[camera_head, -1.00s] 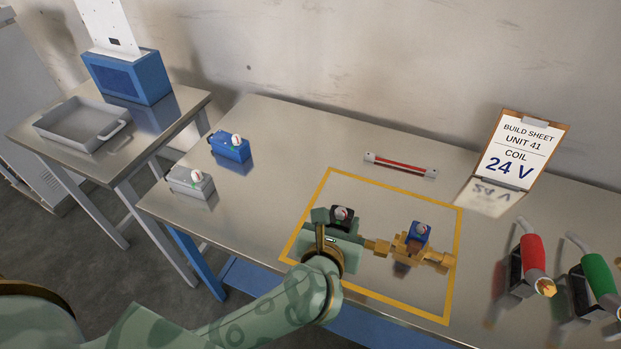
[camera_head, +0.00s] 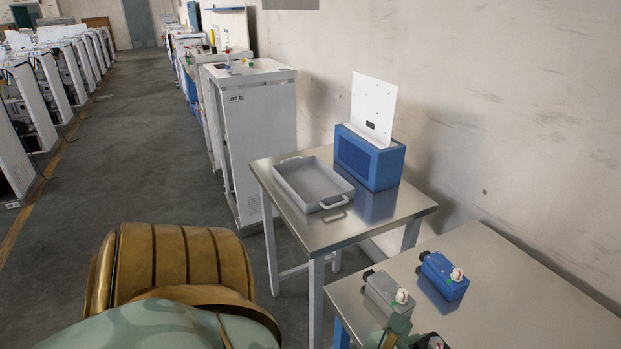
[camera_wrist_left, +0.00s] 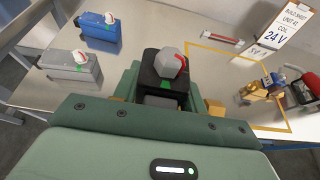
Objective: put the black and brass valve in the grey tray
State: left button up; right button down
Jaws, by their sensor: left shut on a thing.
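My left gripper (camera_wrist_left: 160,95) is shut on the black and brass valve. Its black block (camera_wrist_left: 158,72) with a grey knob and red mark stands up between the green fingers, and bits of brass show beside them. In the head view the gripper (camera_head: 398,330) is at the bottom edge, and only the top of the valve (camera_head: 430,343) shows beside it. The grey tray (camera_head: 308,183) has a handle at each end and sits empty on the smaller metal table, beyond and left of the gripper. My right gripper is not in view.
A grey box (camera_head: 388,292) and a blue box (camera_head: 443,276), each with a knob, stand at the near table's left end. A blue case (camera_head: 372,158) with a white panel stands behind the tray. A blue and brass valve (camera_wrist_left: 258,90) lies by the yellow outline.

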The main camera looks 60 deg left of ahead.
aim_at(325, 182)
jog(key=j, duration=0.65)
jog(key=j+z, duration=0.15)
jog(key=j, duration=1.2)
jog(key=k+j+z, duration=0.15)
jog(key=j, duration=1.15)
jog(key=k+j+z, duration=0.15)
jog(key=j, duration=0.55)
jog(key=i, duration=0.05)
